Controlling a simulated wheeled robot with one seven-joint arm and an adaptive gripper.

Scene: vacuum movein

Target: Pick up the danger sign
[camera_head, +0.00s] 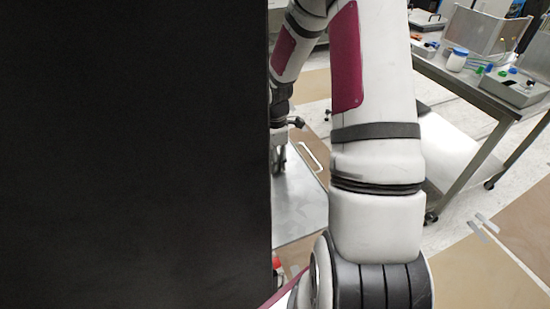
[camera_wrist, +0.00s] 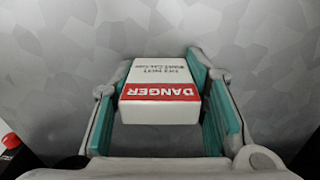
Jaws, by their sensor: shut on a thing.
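The danger sign (camera_wrist: 160,92) is a small white block with a red band lettered DANGER, upside down in the wrist view. It sits between the two teal-padded fingers of my gripper (camera_wrist: 160,66), which are shut on it. A grey mottled surface (camera_wrist: 60,50) fills the background; I cannot tell whether the sign touches it. In the head view my arm reaches down behind a large dark shape, and the sign is not visible there.
A red-capped object (camera_wrist: 11,140) is at the left edge of the wrist view. In the head view, a metal table (camera_head: 468,88) at right holds a blue-lidded jar (camera_head: 457,61) and other equipment. A large black area (camera_head: 135,150) blocks the left half.

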